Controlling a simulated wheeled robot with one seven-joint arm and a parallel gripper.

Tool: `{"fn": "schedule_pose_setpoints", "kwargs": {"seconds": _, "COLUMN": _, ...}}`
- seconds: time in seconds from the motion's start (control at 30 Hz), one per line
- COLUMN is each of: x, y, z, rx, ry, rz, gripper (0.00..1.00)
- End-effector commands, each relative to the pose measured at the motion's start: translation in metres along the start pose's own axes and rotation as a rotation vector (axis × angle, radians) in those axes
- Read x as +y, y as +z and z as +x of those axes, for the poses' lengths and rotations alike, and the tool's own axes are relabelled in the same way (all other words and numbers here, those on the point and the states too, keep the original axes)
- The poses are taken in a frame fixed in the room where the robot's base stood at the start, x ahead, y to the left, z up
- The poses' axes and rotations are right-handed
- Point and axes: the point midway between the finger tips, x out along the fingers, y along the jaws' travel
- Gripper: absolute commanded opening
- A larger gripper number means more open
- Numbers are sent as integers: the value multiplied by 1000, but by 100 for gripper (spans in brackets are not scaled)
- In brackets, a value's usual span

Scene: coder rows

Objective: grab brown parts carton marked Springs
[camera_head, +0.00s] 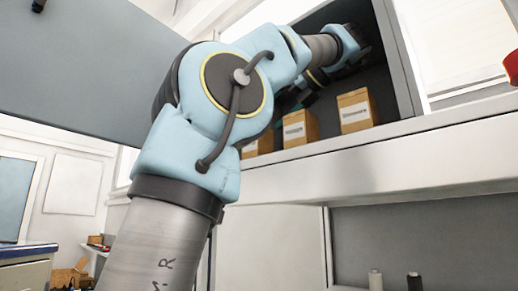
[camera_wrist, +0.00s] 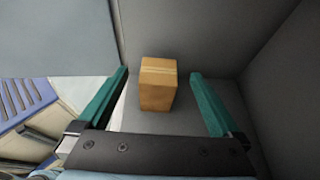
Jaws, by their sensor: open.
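In the head view, brown cartons with white labels stand in a grey shelf compartment: a right one (camera_head: 357,110), a middle one (camera_head: 300,127) and a left one (camera_head: 258,145) partly hidden by my arm. The label print is too small to read, so I cannot tell which is marked Springs. In the wrist view, one brown carton (camera_wrist: 158,88) with a tape strip across its top stands ahead, between the lines of the fingers. My gripper (camera_wrist: 159,73) is open, with green fingers on either side and gaps to the carton. No label shows there.
Grey compartment walls (camera_wrist: 275,95) rise behind and to the right of the carton. The white shelf edge (camera_head: 390,150) runs below the cartons. Two spools, one white (camera_head: 375,280) and one black (camera_head: 414,281), stand lower down. A workbench (camera_head: 28,268) is at far left.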

Motion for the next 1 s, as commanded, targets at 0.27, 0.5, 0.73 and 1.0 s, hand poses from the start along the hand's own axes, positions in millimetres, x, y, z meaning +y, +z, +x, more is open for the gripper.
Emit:
{"fn": "schedule_pose_setpoints", "kwargs": {"seconds": 0.27, "x": 1, "y": -2, "z": 38, "rx": -1, "ry": 3, "rz": 0, "gripper": 100}}
{"fn": "schedule_pose_setpoints", "kwargs": {"seconds": 0.5, "x": 0, "y": -2, "z": 42, "rx": 0, "ry": 0, "rz": -1, "gripper": 100}}
{"fn": "schedule_pose_setpoints", "kwargs": {"seconds": 0.73, "x": 0, "y": -2, "z": 42, "rx": 0, "ry": 0, "rz": 0, "gripper": 81}}
{"fn": "schedule_pose_setpoints", "kwargs": {"seconds": 1.0, "x": 0, "y": -2, "z": 42, "rx": 0, "ry": 0, "rz": 0, "gripper": 50}}
